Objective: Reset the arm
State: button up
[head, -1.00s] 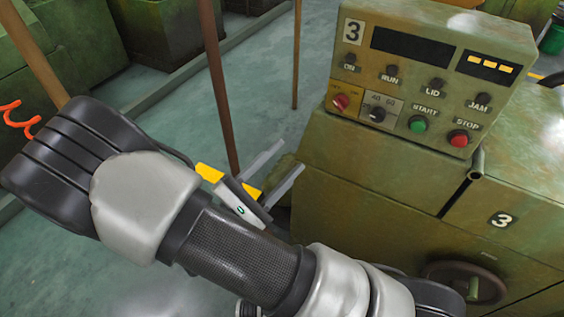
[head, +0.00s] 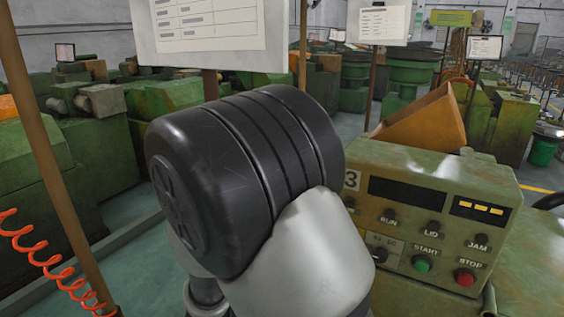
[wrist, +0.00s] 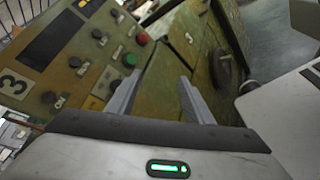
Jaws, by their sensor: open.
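My gripper (wrist: 157,100) shows in the wrist view with its two grey fingers apart and nothing between them. It points toward the green front of machine 3, with the control panel (wrist: 75,55) to the left of the fingers. In the head view the gripper is out of sight, and my bent arm (head: 265,190) fills the middle of the picture. The arm covers the left edge of the control panel (head: 430,225) there.
An orange hopper (head: 425,125) stands behind the panel. A post (head: 45,150) and an orange coiled hose (head: 45,260) are at the left. A handwheel (wrist: 222,70) sits on the machine front. White sign boards (head: 210,35) stand behind my arm.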

jog(key=s+d+r+m+g+y+p, duration=0.35)
jog(key=s+r+m+y, duration=0.25)
jog(key=y, duration=0.2)
notch_tip(320, 180, up, 13)
jog(key=a+m+t+y+p, duration=0.1)
jog(key=m+t+y+p, duration=0.2)
jog(key=t+y, duration=0.3)
jog(key=shift+a+r+m+y, duration=0.2)
jog(key=shift+a+m+y, duration=0.1)
jog(key=shift+m+y, duration=0.1)
jog(key=shift+t, duration=0.25)
jog(key=c, duration=0.4)
jog(key=shift+d, duration=0.15)
